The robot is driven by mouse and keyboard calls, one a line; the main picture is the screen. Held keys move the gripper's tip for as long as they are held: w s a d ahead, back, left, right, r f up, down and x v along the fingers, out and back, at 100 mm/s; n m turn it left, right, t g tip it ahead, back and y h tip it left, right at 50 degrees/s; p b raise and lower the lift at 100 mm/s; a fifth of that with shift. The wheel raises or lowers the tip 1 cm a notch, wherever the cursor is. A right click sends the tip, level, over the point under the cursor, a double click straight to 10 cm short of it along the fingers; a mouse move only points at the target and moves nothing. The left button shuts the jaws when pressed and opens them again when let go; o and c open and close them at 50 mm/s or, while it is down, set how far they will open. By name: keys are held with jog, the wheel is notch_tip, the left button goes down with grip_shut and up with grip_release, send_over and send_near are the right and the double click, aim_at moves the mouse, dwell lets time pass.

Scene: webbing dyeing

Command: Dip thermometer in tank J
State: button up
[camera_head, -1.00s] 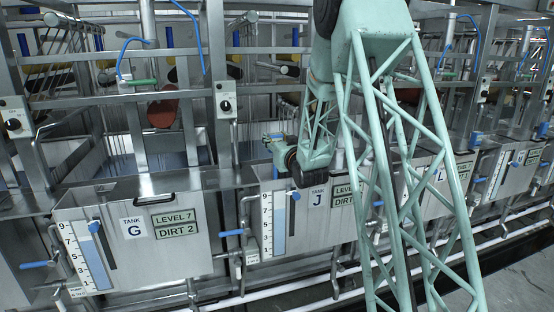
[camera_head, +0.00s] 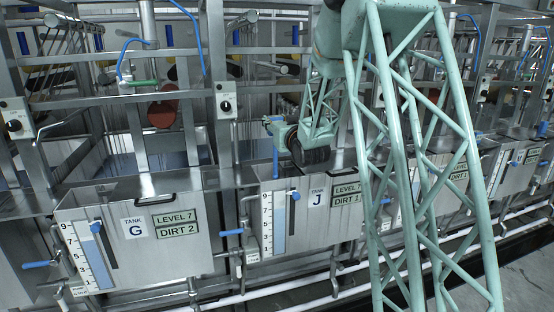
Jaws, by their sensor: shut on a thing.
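Tank J (camera_head: 315,225) is a steel tank with a front panel labelled "TANK J", "LEVEL 7", "DIRT 1", and a level scale at its left. My gripper (camera_head: 274,127) is small in view, above the back left part of tank J. It is shut on the thermometer (camera_head: 275,160), a thin blue stick that hangs upright below it. The stick's lower end is near the tank's top edge; I cannot tell whether it is inside the tank or above it. The fingers are too small to make out, and my arm hides part of the tank's top.
Tank G (camera_head: 145,245), marked level 7 and dirt 2, stands to the left. Steel frame posts and rails (camera_head: 222,110) rise behind the tanks. More tanks stand to the right, partly behind my arm. White pipes (camera_head: 290,305) run along the floor in front.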

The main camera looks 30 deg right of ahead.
jog(key=shift+r+p, duration=0.65)
jog(key=shift+r, duration=2.4)
jog(key=shift+a, duration=0.15)
